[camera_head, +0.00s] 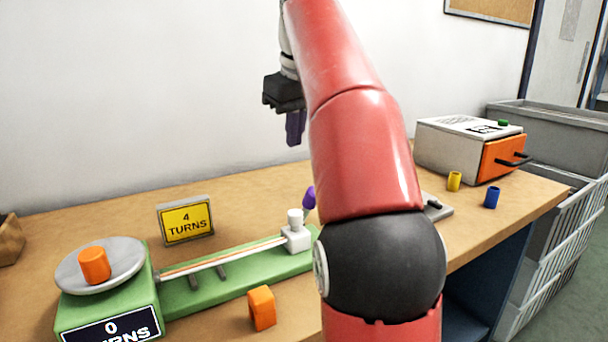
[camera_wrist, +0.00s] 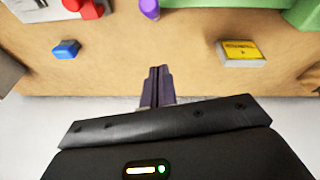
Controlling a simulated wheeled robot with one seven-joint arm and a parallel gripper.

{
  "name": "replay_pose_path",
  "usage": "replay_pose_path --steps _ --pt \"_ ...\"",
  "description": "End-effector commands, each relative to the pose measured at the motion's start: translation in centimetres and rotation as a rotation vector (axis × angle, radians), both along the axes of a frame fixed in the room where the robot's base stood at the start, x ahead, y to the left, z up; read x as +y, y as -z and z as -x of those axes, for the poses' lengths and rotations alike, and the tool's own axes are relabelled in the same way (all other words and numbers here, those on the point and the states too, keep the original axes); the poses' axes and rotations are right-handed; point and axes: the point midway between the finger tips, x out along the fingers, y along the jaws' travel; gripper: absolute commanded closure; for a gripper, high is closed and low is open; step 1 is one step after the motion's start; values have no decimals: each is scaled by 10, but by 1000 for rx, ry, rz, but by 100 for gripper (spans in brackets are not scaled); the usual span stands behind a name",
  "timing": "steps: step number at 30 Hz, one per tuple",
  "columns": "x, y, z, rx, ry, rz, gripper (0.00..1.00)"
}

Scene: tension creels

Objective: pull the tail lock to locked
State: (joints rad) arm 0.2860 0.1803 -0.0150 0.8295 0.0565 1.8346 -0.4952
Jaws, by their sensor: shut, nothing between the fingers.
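A green creel stand (camera_head: 245,287) lies along the bench, with a rail, a round plate (camera_head: 75,275) at its left end and a white block (camera_head: 296,238) at its right end. A purple knob (camera_head: 309,197) sticks up beside the white block, partly hidden by my arm; I take it for the tail lock's handle. A purple knob also shows at the top edge of the wrist view (camera_wrist: 149,9). My gripper (camera_head: 296,130) is shut and empty, pointing down, well above the bench and apart from the knob. Its dark fingers show in the wrist view (camera_wrist: 158,72). The lock's state cannot be told.
An orange cylinder (camera_head: 94,265) sits on the plate. An orange block (camera_head: 262,308) stands before the stand, a yellow "4 TURNS" sign (camera_head: 186,220) behind it. A grey-orange box (camera_head: 466,147) and yellow (camera_head: 454,181) and blue (camera_head: 491,197) cups stand right. The wrist view shows a blue block (camera_wrist: 66,49).

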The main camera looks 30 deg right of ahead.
Motion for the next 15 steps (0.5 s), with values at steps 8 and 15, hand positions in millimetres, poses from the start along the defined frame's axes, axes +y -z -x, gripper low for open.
replay_pose_path --steps 8,15 --pt "-1 52 -14 3 -1 -1 100" --pt "-8 76 4 -3 3 1 100"
